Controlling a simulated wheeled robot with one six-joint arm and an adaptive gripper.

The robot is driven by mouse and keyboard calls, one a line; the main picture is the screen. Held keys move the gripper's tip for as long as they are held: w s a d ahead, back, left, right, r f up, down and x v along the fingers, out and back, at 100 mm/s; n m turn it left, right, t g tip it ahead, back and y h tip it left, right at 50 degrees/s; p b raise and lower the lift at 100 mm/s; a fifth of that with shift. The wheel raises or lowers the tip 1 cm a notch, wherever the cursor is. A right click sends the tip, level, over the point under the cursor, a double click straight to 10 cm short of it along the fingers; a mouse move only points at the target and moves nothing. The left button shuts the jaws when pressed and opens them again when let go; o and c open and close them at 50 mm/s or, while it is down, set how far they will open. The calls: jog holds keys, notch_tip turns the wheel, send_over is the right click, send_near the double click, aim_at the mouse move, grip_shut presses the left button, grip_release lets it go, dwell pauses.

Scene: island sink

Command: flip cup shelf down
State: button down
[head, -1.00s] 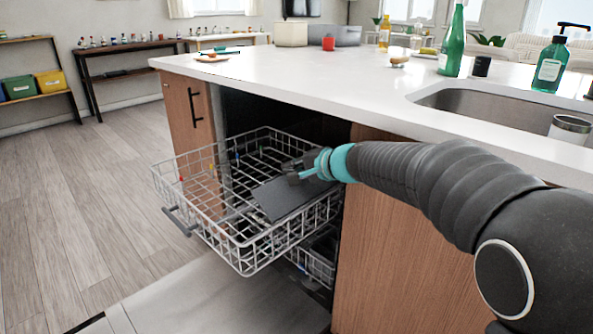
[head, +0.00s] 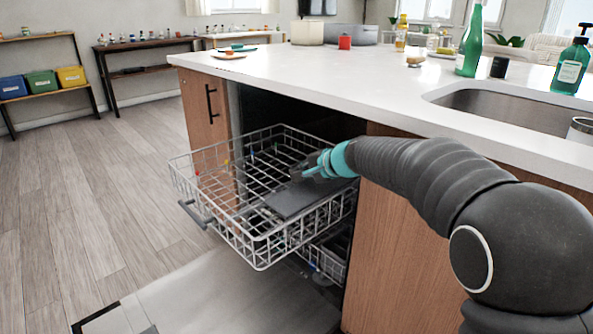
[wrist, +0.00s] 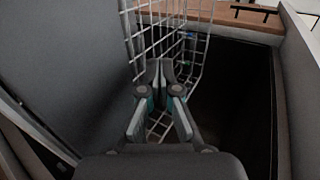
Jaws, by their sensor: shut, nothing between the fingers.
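The cup shelf (head: 298,197) is a dark grey flat panel on the right side of the pulled-out upper dishwasher rack (head: 263,239). In the head view it lies out over the rack, close to level with a slight tilt. My gripper (head: 302,173) is just above the shelf's back part, near the rack's right side. I cannot tell whether it touches the shelf. In the wrist view my gripper (wrist: 160,75) has its fingertips together with nothing between them. A large dark grey panel (wrist: 85,55), apparently the shelf, fills the left of that view.
The white counter (head: 330,75) overhangs the dishwasher opening above the rack. The lowered dishwasher door (head: 220,300) lies beneath it, and a lower rack (head: 328,262) shows below. A wooden cabinet panel (head: 395,250) is close on the right. Open floor lies left.

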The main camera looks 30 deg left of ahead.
aim_at(315, 193)
jog(key=shift+w+a+f+b, duration=0.1)
jog(key=shift+a+f+b, duration=0.2)
jog(key=shift+f+b, duration=0.4)
jog(key=shift+f, duration=0.1)
jog(key=shift+v, duration=3.75)
